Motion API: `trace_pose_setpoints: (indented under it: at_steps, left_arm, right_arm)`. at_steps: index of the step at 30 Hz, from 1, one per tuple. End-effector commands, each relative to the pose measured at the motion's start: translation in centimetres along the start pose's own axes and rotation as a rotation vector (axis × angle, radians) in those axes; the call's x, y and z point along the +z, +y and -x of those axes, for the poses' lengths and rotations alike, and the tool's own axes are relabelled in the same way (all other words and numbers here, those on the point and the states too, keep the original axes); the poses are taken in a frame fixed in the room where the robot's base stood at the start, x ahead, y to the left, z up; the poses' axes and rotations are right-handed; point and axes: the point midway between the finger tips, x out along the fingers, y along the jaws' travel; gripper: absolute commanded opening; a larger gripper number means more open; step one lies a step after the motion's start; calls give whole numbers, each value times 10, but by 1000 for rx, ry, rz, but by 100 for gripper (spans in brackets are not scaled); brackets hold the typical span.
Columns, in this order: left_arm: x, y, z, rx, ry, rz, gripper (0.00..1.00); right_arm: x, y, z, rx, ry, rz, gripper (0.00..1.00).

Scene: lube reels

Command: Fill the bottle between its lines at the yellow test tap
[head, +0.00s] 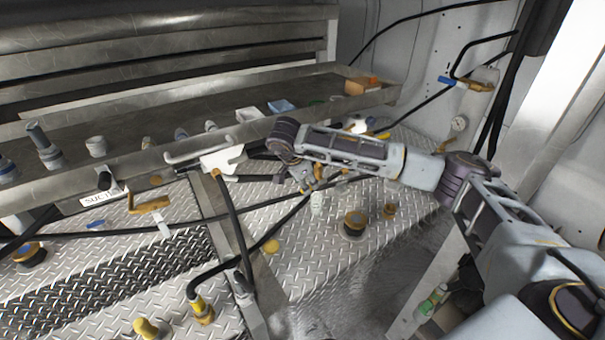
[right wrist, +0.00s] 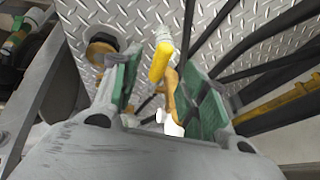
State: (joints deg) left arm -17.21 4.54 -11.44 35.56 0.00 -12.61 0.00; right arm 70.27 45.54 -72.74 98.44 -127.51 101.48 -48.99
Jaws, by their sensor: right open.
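My right arm comes in from the right in the head view, and its gripper (head: 307,182) is low over the tread plate beyond the wrist. In the right wrist view my right gripper (right wrist: 160,95) is open, with its green pads apart. A tap-like fitting with a yellow part (right wrist: 160,63), a brass body and a white end shows between the pads. I see no clear grip on it. A small pale cylinder (head: 317,203) shows just below the gripper in the head view. I cannot tell which object is the bottle, and no fill lines show. My left gripper is not in view.
A metal tray (head: 130,118) with several small items runs along the back. Black hoses (head: 232,225) cross the tread plate. A brass cap (head: 355,222) stands right of the gripper and also shows in the right wrist view (right wrist: 101,50). A yellow-collared fitting (head: 201,310) is at front left.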

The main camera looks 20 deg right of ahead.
Motion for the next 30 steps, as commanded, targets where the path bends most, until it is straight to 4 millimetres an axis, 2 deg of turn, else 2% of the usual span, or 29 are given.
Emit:
trace_pose_setpoints:
  at_steps: [3,9,21,23,30]
  left_arm:
    - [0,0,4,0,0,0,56]
    - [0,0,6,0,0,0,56]
    - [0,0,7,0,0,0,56]
    - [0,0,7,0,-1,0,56]
    - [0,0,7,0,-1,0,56]
  right_arm:
    - [0,0,-13,3,0,0,43]
    - [0,0,-28,1,0,-1,43]
    - [0,0,-32,0,0,-1,43]
    - [0,0,-32,0,0,-1,38]
    - [0,0,-32,0,0,-1,7]
